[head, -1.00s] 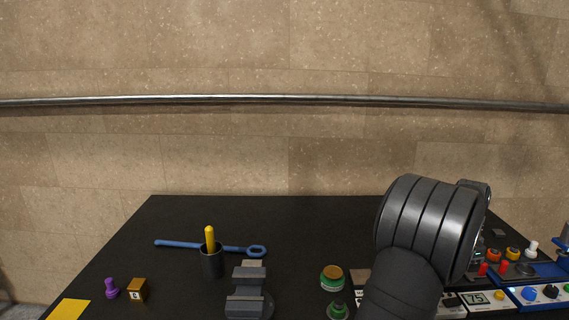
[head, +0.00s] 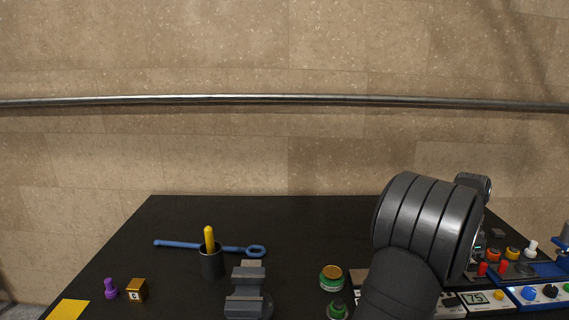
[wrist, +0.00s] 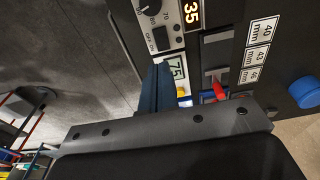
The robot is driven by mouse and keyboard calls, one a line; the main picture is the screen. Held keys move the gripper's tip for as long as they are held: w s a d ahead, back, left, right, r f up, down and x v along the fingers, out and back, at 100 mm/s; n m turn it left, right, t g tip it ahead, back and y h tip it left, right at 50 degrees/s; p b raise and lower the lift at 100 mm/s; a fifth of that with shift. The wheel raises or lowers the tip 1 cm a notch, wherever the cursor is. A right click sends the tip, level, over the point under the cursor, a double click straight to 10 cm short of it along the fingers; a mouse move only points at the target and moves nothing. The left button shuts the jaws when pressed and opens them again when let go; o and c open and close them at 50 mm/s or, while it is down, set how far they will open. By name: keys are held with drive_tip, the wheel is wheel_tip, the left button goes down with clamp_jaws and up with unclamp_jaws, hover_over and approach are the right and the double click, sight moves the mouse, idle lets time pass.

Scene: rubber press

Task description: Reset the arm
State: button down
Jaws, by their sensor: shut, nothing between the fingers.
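My gripper (wrist: 158,70) shows in the wrist view with its dark fingers together and nothing between them. The fingers are over or beside a control panel (wrist: 190,55), close to its "75" display; I cannot tell whether they touch it. In the head view my dark grey arm stands at the right of the table and hides the gripper and part of the panels. The "75" display (head: 474,298) shows just right of my arm.
A green round part (head: 331,279), a grey vise (head: 248,292), a dark cup (head: 211,263) with a yellow handle, a blue wrench (head: 180,244), a gold cube (head: 136,290) and a purple piece (head: 110,288) stand left of my arm. The table's back middle (head: 290,220) is clear.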

approach(457, 300)
drive_tip(key=shift+s+a+f, duration=0.1)
drive_tip(key=shift+a+f, duration=0.8)
drive_tip(key=shift+f, duration=0.05)
drive_tip(key=shift+d+r+h, duration=0.25)
drive_tip(key=shift+d+h, duration=0.15)
drive_tip(key=shift+d, duration=0.35)
wheel_tip(457, 300, up, 8)
drive_tip(key=a, duration=0.1)
drive_tip(key=shift+a+r, duration=0.2)
drive_tip(key=shift+a, duration=0.05)
drive_tip(key=shift+f, duration=0.15)
drive_tip(key=f, duration=0.4)
drive_tip(key=d+f, duration=0.1)
drive_tip(key=f, duration=0.4)
drive_tip(key=d+f, duration=0.1)
drive_tip(key=f, duration=0.3)
drive_tip(key=shift+d+f, duration=0.1)
drive_tip(key=shift+f, duration=0.25)
